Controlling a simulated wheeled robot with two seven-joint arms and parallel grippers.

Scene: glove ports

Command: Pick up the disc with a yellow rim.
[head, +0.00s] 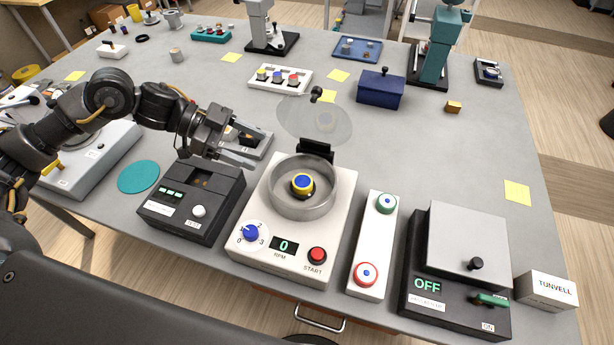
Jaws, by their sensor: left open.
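A disc with a yellow rim and blue top (302,184) sits in the middle of the round grey bowl (273,203) of a white spinner machine (248,213). The bowl is uncovered; its clear lid (300,118) stands raised behind it on a black hinge. My left gripper (254,152) is open and empty, up and to the left of the bowl. Its fingers point right and do not touch the disc. My right gripper is not in view.
The spinner reads 0 RPM, with a blue dial (251,233) and red START button (317,255). A dark box (190,205) stands left of it, a white two-disc panel (374,240) right. A grey tray (262,149) lies behind my left gripper. Free table lies at back right.

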